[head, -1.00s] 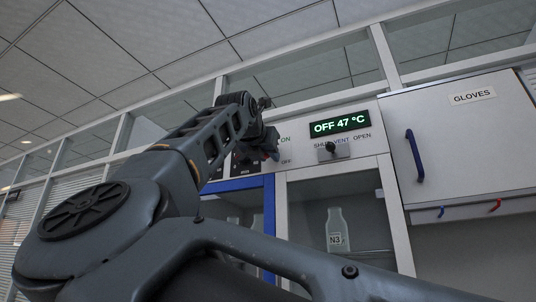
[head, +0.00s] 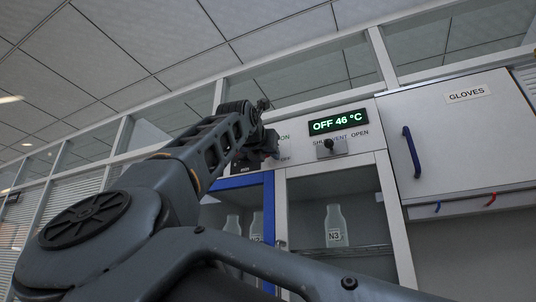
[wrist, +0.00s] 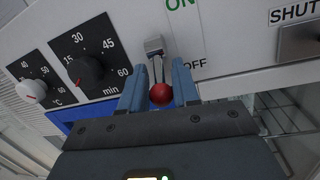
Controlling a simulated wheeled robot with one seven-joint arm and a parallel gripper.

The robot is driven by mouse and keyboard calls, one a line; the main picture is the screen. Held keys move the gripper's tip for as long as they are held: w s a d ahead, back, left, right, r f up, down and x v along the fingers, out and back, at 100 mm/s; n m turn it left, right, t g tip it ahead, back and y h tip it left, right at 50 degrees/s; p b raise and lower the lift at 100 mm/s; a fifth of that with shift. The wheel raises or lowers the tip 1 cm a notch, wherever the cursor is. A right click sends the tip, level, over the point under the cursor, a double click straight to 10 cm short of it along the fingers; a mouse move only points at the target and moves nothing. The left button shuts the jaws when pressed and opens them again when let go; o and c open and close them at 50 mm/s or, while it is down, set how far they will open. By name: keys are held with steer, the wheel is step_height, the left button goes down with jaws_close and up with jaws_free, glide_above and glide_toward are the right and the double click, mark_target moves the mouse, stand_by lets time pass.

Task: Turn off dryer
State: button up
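The dryer's green display (head: 339,123) reads "OFF 46 °C". In the wrist view, the dryer's lever (wrist: 161,83) with a red ball knob (wrist: 161,94) hangs from a metal mount below the "ON" label and beside the "OFF" label. It points down. My gripper (wrist: 160,84) has its two blue fingers on either side of the red knob. Any gap between fingers and knob is too small to judge, so I cannot tell whether they grip it. In the head view, my gripper is at the panel left of the display, and my wrist hides the lever.
A timer dial (wrist: 90,69) and a temperature dial (wrist: 33,90) sit left of the lever. Below are glass doors with a bottle (head: 336,226) inside. The gloves cabinet (head: 456,140) stands at right.

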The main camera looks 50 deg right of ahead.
steer(key=shift+o, duration=1.1)
steer(key=b+v, duration=0.2)
steer(key=v, duration=0.5)
steer(key=shift+s+a+b, duration=0.2)
steer(key=shift+a+b, duration=0.1)
steer(key=shift+a, duration=0.05)
steer(key=shift+a, duration=0.15)
